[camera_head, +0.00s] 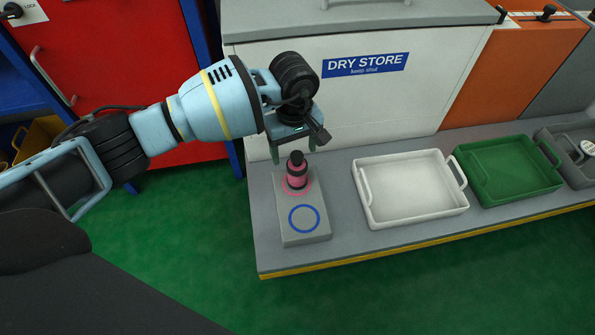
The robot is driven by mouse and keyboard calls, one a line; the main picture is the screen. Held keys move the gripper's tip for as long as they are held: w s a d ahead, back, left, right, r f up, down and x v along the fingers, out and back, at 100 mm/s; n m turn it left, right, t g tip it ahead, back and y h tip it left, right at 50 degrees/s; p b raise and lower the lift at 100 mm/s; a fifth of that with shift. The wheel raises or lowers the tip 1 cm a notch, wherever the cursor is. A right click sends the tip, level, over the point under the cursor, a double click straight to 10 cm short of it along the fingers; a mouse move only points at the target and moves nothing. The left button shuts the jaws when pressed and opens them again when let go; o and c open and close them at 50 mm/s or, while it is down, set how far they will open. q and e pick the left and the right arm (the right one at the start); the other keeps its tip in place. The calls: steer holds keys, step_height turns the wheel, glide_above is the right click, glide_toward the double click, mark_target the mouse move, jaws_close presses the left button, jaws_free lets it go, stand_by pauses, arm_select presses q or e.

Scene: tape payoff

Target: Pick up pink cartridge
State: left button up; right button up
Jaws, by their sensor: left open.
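The pink cartridge (297,175) stands upright with a black top on a pink ring marked on a grey block (290,227). The block's front ring, which is blue, is empty. My left gripper (294,146) comes in from the left, points down and is open. Its fingers show just above and behind the cartridge's top; I cannot tell whether they straddle it. Part of the gripper is hidden behind its own wrist. My right gripper is not in view.
A white tray (416,216) and a green tray (541,186) sit on the grey ledge (340,245) to the right, both empty. A dark grey tray (573,173) holds something at the far right. The white DRY STORE cabinet (392,108) stands close behind the gripper.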

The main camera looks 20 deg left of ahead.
mark_target(297, 162)
arm_select(q)
steer(key=shift+f, duration=0.3)
steer(key=f, duration=0.1)
steer(key=f+b, duration=0.1)
steer(key=f, duration=0.1)
steer(key=f+b, duration=0.1)
steer(key=shift+d+f, duration=0.2)
steer(key=shift+d, duration=0.05)
steer(key=shift+f, duration=0.1)
steer(key=shift+c, duration=1)
steer(key=c, duration=0.9)
steer(key=shift+c, duration=0.2)
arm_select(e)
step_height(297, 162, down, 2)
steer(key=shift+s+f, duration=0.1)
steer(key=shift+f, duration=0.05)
